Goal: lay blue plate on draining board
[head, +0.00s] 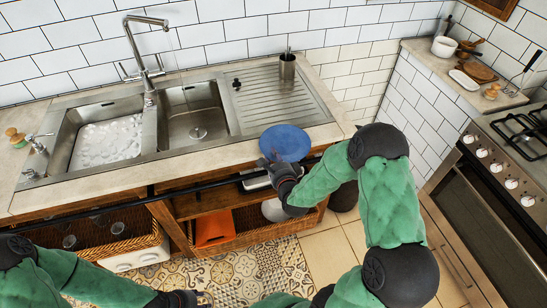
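The blue plate (286,142) is over the front edge of the worktop, just in front of the draining board. My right gripper (269,163) is at the plate's near left rim and appears shut on it. The fingertips are partly hidden against the plate, and I cannot tell whether the plate touches the worktop. The ridged metal draining board (262,108) lies right of the sink basins, behind the plate. My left gripper (203,298) is low at the bottom edge, over the patterned floor and away from the plate. Its fingers are too dark and small to read.
A metal cup (287,68) with utensils stands at the draining board's back. The tap (147,60) rises behind two basins; the left basin (107,140) holds suds. Open shelves with baskets (120,233) sit below the worktop. A stove (510,150) stands at right. Most of the draining board is clear.

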